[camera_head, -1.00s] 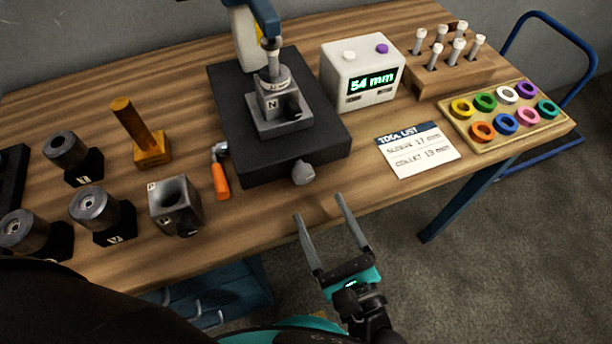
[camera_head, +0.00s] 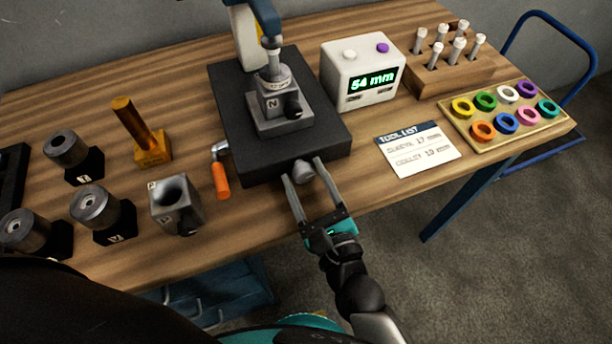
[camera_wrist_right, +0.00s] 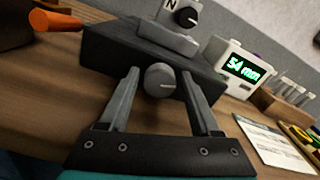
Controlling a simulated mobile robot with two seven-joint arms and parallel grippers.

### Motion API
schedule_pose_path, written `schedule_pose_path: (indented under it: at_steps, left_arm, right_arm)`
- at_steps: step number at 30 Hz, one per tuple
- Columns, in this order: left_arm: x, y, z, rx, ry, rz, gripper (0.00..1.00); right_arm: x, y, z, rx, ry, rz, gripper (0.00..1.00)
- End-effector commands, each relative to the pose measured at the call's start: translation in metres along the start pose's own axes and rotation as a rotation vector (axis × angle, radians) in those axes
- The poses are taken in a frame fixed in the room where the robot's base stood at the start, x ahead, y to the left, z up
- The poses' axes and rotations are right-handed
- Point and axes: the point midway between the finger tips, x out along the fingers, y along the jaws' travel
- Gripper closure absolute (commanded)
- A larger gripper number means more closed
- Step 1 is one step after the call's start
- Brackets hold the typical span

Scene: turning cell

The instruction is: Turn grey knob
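The grey knob (camera_head: 304,171) sticks out of the front face of the black base block (camera_head: 235,147). It also shows in the right wrist view (camera_wrist_right: 160,80), where it has a light line mark on its face. My right gripper (camera_head: 302,170) is open, with one finger on each side of the knob. In the right wrist view both fingers (camera_wrist_right: 160,82) stand apart, and I see gaps between them and the knob. My left gripper is not in view.
A black knob (camera_head: 292,105) sits on the grey fixture above. A display box (camera_head: 362,72) reads 54 mm. A tool list card (camera_head: 418,150) lies on the right. Grey tooling blocks (camera_head: 176,206) stand on the left.

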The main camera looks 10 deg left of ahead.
Motion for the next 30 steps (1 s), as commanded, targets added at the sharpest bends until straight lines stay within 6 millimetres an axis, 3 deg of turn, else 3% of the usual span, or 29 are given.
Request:
schedule_pose_path:
  at_steps: [2,16,30]
  left_arm:
    - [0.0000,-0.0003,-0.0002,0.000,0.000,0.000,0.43]
    - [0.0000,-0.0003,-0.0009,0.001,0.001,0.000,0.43]
    - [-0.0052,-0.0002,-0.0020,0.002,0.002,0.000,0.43]
  right_arm:
    - [-0.0003,0.0001,-0.0001,0.000,0.000,0.000,0.46]
    - [-0.0005,0.0000,-0.0002,0.000,0.000,0.000,0.99]
    - [-0.0004,0.0001,0.0000,-0.090,0.002,0.001,1.00]
